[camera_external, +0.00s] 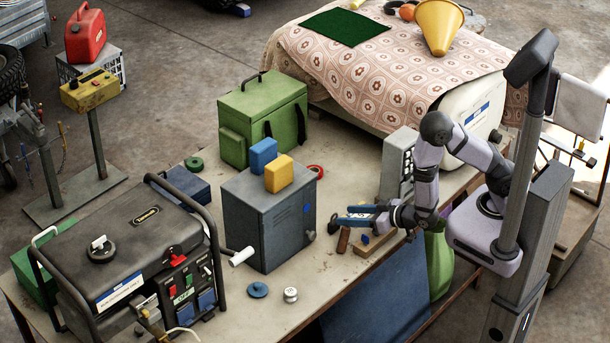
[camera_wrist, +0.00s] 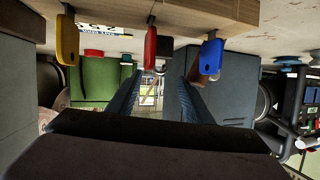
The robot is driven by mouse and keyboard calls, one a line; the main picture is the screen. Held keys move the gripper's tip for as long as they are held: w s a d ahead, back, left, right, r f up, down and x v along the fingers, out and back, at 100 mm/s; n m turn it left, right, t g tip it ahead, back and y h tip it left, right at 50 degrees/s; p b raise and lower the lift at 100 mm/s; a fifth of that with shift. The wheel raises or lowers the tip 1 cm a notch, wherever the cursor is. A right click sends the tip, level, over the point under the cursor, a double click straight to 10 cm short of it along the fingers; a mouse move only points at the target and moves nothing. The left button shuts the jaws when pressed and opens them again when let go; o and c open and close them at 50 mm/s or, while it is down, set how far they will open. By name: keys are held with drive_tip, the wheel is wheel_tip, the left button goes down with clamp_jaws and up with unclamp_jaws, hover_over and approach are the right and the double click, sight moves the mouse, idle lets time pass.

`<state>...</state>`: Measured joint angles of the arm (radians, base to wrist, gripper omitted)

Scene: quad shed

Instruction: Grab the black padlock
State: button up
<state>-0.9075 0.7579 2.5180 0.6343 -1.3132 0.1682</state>
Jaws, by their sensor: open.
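My gripper (camera_external: 350,217) is over the workbench, right of the dark grey metal box (camera_external: 267,218). Its two blue-grey fingers are apart, and they also show in the wrist view (camera_wrist: 158,82). A wooden board (camera_wrist: 170,10) crosses the top of the wrist view, with a yellow tag (camera_wrist: 67,40), a red tag (camera_wrist: 150,47) and a blue tag (camera_wrist: 211,57) on it. A small dark shape with a pale loop lies close to the red tag, between the finger lines. I cannot tell whether it is the black padlock.
A generator (camera_external: 130,250) fills the bench's left end. A white spool (camera_external: 290,295) lies near the front edge.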

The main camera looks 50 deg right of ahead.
sight(334, 221)
drive_tip(key=shift+w+a+f+b, duration=0.15)
drive_tip(key=shift+f+b, duration=1.15)
drive_tip(key=shift+b, duration=0.65)
drive_tip(key=shift+w+b, duration=0.2)
drive_tip(key=shift+b, duration=0.85)
drive_tip(key=shift+w+f+b, duration=0.1)
drive_tip(key=shift+w+b, duration=0.15)
drive_tip(key=shift+b, duration=0.95)
drive_tip(key=shift+w, duration=0.3)
drive_tip(key=shift+p+x, duration=0.3)
drive_tip(key=shift+x, duration=0.5)
drive_tip(key=shift+w+a, duration=0.25)
drive_tip(key=shift+a, duration=0.1)
drive_tip(key=shift+d, duration=0.15)
drive_tip(key=shift+w+r, duration=0.15)
drive_tip(key=shift+r, duration=0.1)
drive_tip(key=c, duration=1)
